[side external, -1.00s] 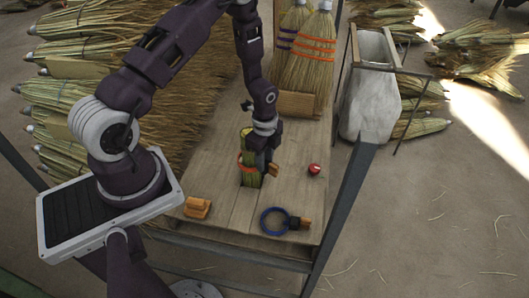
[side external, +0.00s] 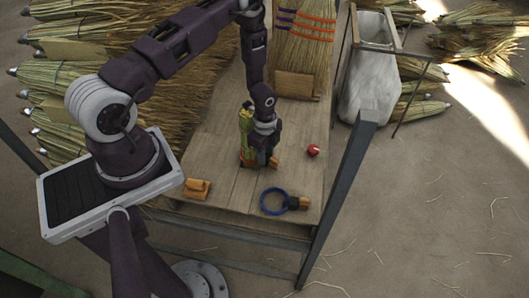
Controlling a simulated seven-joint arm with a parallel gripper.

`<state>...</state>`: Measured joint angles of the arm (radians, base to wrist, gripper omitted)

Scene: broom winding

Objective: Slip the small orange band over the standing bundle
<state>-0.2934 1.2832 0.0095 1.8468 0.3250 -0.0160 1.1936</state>
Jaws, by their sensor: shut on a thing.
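The standing bundle (side external: 246,148) is a short upright sheaf of green-yellow straw on the wooden table. My gripper (side external: 271,162) points down close against the right side of the bundle, low near the tabletop. It is shut on the small orange band, whose orange-brown tab (side external: 275,162) shows at the fingertips. The band's loop is mostly hidden or too small to make out now, so I cannot tell exactly how it sits at the bundle's foot.
A blue ring (side external: 264,208) with a brown tab lies at the table's front. An orange-brown block (side external: 197,188) is at the front left and a red ball (side external: 313,150) to the right. Finished brooms (side external: 304,40) stand behind; straw bundles (side external: 110,60) are piled at left.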

